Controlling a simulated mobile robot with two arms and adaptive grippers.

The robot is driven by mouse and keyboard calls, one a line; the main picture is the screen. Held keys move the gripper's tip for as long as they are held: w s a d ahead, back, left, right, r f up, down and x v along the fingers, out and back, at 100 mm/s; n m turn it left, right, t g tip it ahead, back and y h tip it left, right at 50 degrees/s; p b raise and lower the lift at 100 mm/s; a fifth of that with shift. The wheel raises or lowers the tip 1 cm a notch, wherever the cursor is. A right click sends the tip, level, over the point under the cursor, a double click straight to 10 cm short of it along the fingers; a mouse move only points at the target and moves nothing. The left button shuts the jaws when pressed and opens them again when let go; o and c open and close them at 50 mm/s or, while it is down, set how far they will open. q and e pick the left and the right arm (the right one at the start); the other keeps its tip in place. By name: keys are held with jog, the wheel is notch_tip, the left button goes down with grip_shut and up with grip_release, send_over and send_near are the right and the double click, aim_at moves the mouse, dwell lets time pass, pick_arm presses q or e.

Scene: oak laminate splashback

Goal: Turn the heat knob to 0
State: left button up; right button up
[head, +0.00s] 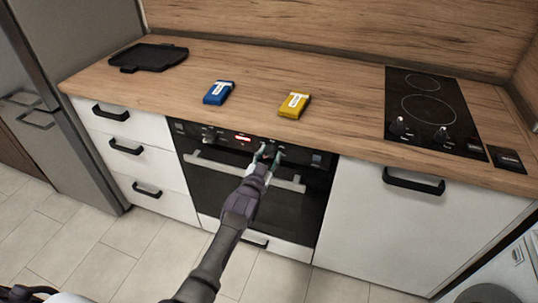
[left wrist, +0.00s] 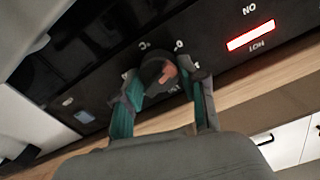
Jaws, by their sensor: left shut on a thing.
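The oven's black control panel (head: 225,139) runs below the counter edge. My left gripper (head: 267,154) reaches the knob on the right part of this panel. In the left wrist view the panel appears upside down, and my left gripper (left wrist: 162,88) has one finger on each side of the dark round knob (left wrist: 152,70), shut on it. The knob carries a reddish-orange mark. Small white markings surround it, including what looks like a 0; some are hidden by the fingers. I cannot tell the exact setting. My right gripper is not in view.
A lit red indicator (head: 243,139) sits beside the knob, with another knob (head: 208,133) further left. The oven handle (head: 225,166) lies below. A blue box (head: 218,93), a yellow box (head: 294,105), a black tray (head: 150,56) and a hob (head: 425,85) are on the counter.

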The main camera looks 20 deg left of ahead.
pick_arm(q)
jog(key=shift+f, duration=0.1)
dwell(0.3)
jog(key=o, duration=1.1)
jog(key=shift+o, duration=0.2)
jog(key=s, duration=1.2)
jog(key=shift+a, duration=0.2)
